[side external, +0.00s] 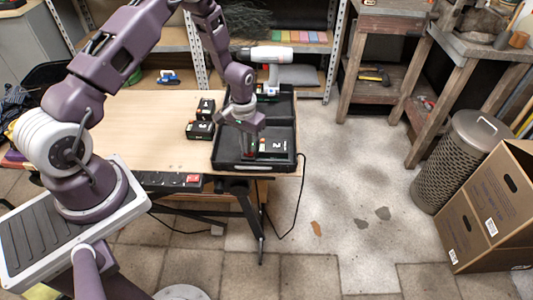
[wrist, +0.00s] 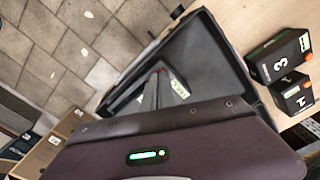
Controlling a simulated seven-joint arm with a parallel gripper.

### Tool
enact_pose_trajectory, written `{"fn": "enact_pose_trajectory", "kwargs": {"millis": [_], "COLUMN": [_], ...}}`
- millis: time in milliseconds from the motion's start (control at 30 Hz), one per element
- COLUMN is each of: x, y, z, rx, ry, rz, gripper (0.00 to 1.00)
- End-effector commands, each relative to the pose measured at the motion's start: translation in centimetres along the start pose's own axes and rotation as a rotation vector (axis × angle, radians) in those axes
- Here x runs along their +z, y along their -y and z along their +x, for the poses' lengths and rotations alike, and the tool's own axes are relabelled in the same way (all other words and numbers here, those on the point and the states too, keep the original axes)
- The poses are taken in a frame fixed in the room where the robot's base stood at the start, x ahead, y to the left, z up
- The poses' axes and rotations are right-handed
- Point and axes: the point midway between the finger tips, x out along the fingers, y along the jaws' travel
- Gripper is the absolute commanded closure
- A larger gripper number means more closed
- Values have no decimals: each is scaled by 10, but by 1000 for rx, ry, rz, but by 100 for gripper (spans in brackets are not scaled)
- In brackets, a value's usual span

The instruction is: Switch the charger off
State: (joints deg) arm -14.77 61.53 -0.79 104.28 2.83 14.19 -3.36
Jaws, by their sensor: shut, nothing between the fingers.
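A black tray (side external: 228,164) sits at the right end of the wooden table, with a black battery marked 2 (side external: 276,146) in it. I cannot tell for certain which part is the charger. A black strip (side external: 152,180) with a red switch (side external: 193,179) is on the table's front edge; its switch position is too small to read. My gripper (side external: 249,154) is shut and empty, pointing down into the tray just left of the battery, beside a small red patch. I cannot tell whether it touches anything. The tray also shows in the wrist view (wrist: 215,55).
Two loose black batteries (side external: 205,108) (side external: 199,130) stand left of the tray; they also show in the wrist view (wrist: 280,53) (wrist: 292,95). A black cable (side external: 304,185) hangs off the right edge.

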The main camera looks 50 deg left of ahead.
Motion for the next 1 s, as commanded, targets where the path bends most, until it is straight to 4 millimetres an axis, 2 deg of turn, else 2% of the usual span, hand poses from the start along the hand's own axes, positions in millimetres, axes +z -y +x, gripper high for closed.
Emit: {"fn": "enact_pose_trajectory", "kwargs": {"millis": [400,1000], "x": [0,0], "y": [0,0], "z": [3,-58], "rx": [0,0], "ry": [-1,-1], "rz": [0,0], "gripper": [100,100]}}
